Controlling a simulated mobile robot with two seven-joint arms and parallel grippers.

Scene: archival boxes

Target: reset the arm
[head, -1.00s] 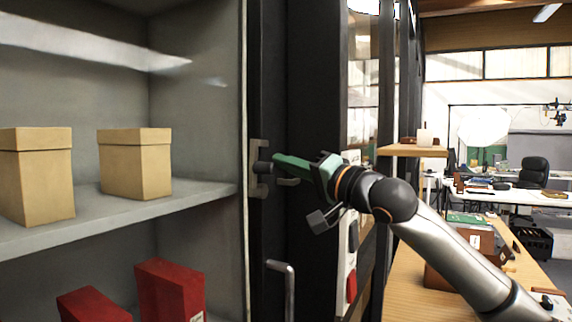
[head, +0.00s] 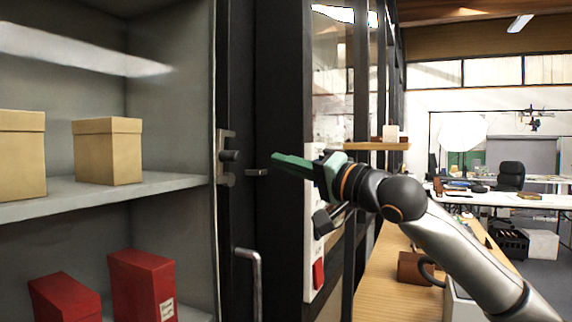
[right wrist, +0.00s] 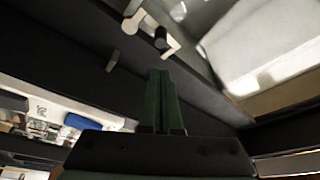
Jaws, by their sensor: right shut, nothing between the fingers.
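My right gripper (head: 274,165) has green fingers that are shut and empty. In the head view it points left towards a dark cabinet frame, apart from the latch knob (head: 230,156) on its plate. The shut fingers also show in the right wrist view (right wrist: 160,100), with the latch knob (right wrist: 160,40) beyond their tips. The right arm reaches in from the lower right. My left gripper is not in view.
A grey cabinet shelf (head: 170,184) holds tan boxes (head: 108,150) (head: 20,152). Red boxes (head: 142,286) (head: 64,298) stand below. A metal handle (head: 255,280) sticks out under the latch. A wooden counter (head: 375,270) lies behind the arm.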

